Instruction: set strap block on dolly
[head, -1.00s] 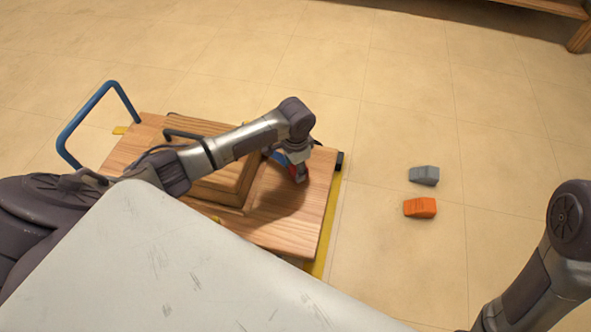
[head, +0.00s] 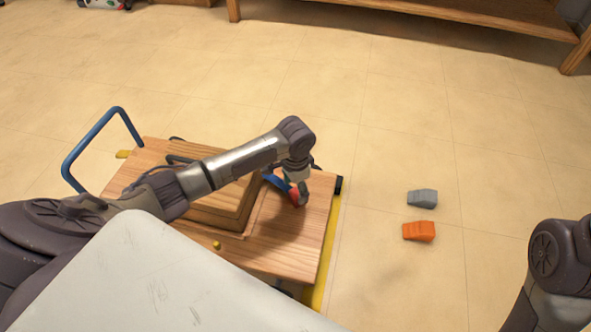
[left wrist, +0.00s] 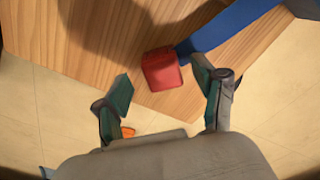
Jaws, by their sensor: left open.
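The strap block appears as a red block (left wrist: 162,70) with a blue strap (left wrist: 222,28) running from it. In the left wrist view it rests on or just over the wooden deck of the dolly. In the head view the red (head: 301,192) and blue parts show below my left wrist, partly hidden by it. The dolly (head: 295,250) has a wooden deck and a blue handle (head: 88,140). My left gripper (left wrist: 165,98) is open, its fingertips apart at either side of the red block's near end. My right arm shows at lower right; its gripper is out of view.
A wooden crate-like box (head: 232,212) sits on the dolly under my left arm. A grey wedge (head: 422,198) and an orange wedge (head: 419,231) lie on the floor to the right. A wooden bench (head: 450,18) stands at the back. Floor between is clear.

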